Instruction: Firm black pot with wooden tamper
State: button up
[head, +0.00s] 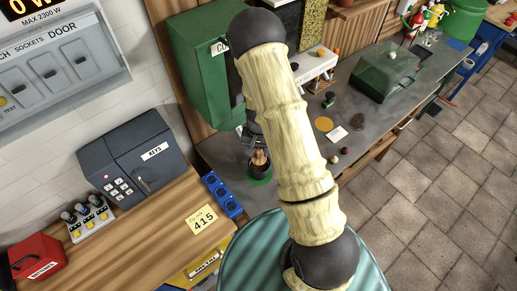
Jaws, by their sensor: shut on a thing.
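My gripper (252,139) shows partly at the left of my arm, over the grey bench, with most of it hidden behind the arm. It is shut on the wooden tamper (259,157), a small light brown piece just below it. Under the tamper is a dark round shape, likely the black pot (258,171), on a green round base (260,181). The view is too small to tell whether the tamper touches the soil or is apart from it.
A green cabinet (203,62) stands behind the gripper. Blue sockets (222,194) and a grey key safe (140,155) are at the left.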

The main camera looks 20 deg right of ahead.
aim_at(259, 158)
notch_tip(259, 158, down, 2)
jog(key=shift+s+d+f+b, duration=0.1)
jog(key=shift+d+b, duration=0.05)
jog(key=shift+b, duration=0.4)
jog(key=shift+a+f+b, duration=0.25)
jog(key=shift+f+b, duration=0.25)
jog(key=shift+f, duration=0.15)
jog(key=shift+s+r, duration=0.1)
jog(key=shift+d+f, duration=0.15)
jog(key=shift+f, duration=0.15)
jog(key=shift+f+b, duration=0.3)
jog(key=shift+b, duration=0.15)
dwell(1.3)
jog(key=shift+r, duration=0.1)
jog(key=shift+r+p, duration=2.65)
jog(key=shift+r, duration=0.8)
jog(key=shift+r, duration=0.1)
